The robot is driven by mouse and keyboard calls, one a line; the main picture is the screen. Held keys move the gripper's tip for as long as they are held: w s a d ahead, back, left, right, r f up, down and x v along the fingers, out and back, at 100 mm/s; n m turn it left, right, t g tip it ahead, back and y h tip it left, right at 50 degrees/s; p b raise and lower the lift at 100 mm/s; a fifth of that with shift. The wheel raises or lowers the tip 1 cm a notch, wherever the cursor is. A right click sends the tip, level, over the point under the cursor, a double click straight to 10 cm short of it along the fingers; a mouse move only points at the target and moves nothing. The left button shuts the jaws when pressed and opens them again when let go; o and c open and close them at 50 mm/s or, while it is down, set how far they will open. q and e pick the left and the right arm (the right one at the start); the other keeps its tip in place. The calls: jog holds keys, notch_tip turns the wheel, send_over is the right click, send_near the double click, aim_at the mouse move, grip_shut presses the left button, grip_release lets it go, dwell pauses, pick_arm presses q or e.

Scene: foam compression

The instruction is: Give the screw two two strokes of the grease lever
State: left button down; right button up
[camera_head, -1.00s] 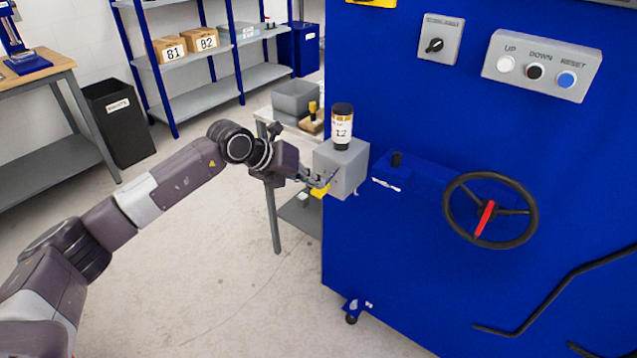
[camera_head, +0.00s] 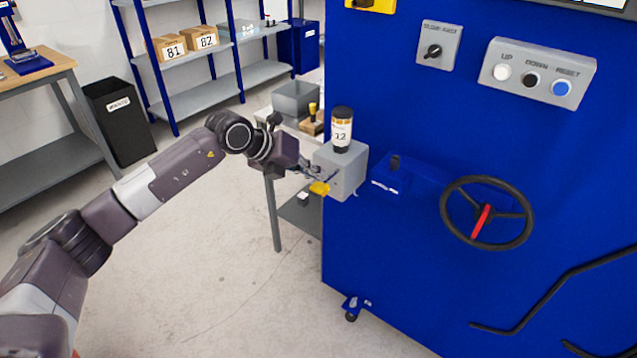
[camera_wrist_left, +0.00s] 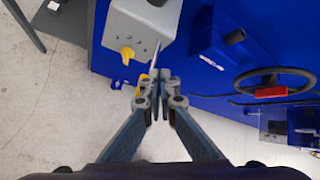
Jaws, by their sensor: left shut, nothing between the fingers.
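The grey grease box (camera_head: 348,172) sticks out from the left side of the blue machine, with a dark-capped bottle on top. The grease lever's yellow handle (camera_head: 319,187) shows at the box's lower left. In the left wrist view a yellow selector knob (camera_wrist_left: 127,53) sits on the box face, its small markings unreadable. There the yellow lever handle (camera_wrist_left: 142,81) is partly hidden behind my fingers. My left gripper (camera_head: 319,174) is shut and empty, close to the box and just above the yellow handle; contact cannot be told. My right gripper is not in view.
The blue machine (camera_head: 400,260) fills the right side, with a handwheel (camera_head: 487,213) and a button panel (camera_head: 537,73). A small table with a grey bin (camera_head: 297,98) stands behind the box. The floor at the lower left is clear.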

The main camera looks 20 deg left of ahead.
pick_arm(q)
jog(key=shift+r+p, duration=1.65)
jog(key=shift+r, duration=0.9)
